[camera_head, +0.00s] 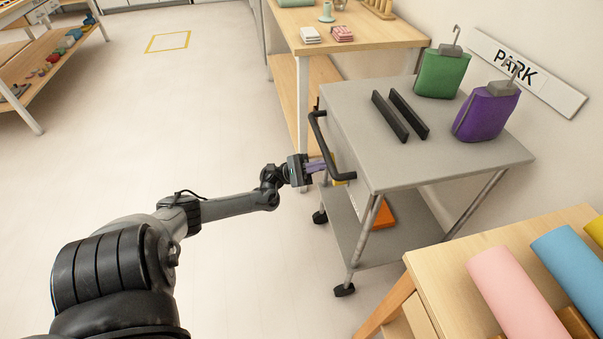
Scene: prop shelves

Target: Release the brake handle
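A grey two-shelf cart (420,150) on black casters stands right of centre. A black bent bar handle (318,133) runs along its left end. My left gripper (322,166) reaches in from the left, with its purplish fingers beside the bar's lower part. I cannot tell whether the fingers touch the bar or how far apart they are. A small yellow-orange part (339,183) shows just below the bar; I cannot tell whether it is the brake handle. My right gripper is not in view.
Two black rails (399,115), a green bag (442,72) and a purple bag (486,112) are on the cart top. An orange object (384,214) shows on its lower shelf. Wooden tables stand behind and at lower right. A PARK sign (525,72) is on the wall.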

